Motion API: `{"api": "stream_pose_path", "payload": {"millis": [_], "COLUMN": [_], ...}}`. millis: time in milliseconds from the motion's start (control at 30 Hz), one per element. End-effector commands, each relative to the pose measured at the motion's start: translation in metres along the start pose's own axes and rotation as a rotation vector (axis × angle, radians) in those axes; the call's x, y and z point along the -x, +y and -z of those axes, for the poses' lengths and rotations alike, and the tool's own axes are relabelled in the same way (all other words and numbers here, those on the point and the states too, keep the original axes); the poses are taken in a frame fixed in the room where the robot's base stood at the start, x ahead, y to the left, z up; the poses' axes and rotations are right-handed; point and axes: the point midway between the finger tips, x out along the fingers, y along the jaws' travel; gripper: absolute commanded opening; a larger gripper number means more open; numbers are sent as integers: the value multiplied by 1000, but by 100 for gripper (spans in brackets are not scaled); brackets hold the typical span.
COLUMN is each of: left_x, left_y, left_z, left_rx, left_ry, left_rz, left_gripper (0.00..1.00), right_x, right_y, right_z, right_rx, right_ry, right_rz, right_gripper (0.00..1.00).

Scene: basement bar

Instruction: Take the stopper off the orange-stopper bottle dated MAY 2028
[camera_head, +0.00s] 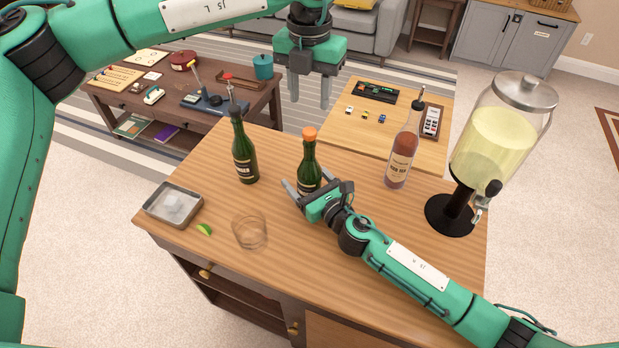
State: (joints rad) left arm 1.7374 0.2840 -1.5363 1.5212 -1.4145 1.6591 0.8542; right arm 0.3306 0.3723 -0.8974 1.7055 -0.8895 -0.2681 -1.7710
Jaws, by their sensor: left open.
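A dark green bottle (309,160) with an orange stopper (310,134) stands upright on the wooden bar top (370,225). Its label is partly hidden behind my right gripper, and I cannot read a date. My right gripper (305,179) comes from the lower right. Its fingers are spread, one on each side of the bottle's lower body, with a gap visible on the left. My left gripper (311,103) hangs above and behind the bottle, pointing down, open and empty, clear of the stopper.
Another green bottle (244,155) stands left, a pink-brown bottle (401,160) right, and a drink dispenser (500,135) far right. A metal tray (173,204), lime wedge (204,229) and clear glass (249,232) are front left. Low tables stand behind.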

Motion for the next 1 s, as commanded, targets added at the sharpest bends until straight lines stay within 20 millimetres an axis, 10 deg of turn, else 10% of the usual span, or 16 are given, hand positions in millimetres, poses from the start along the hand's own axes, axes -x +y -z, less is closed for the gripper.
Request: {"api": "stream_pose_path", "payload": {"millis": [300,533,1000], "left_x": [0,-12,-46], "left_y": [0,-17,-177], "left_z": [0,2,43], "left_rx": [0,-79,-707], "left_ry": [0,-4,-326], "left_rz": [0,69,782], "left_gripper": [44,51,51], "right_x": [0,0,0], "right_y": [0,0,0], "right_z": [0,0,0], "right_rx": [0,0,0], "right_ry": [0,0,-1], "right_rz": [0,0,1], "right_gripper": [14,13,13]}}
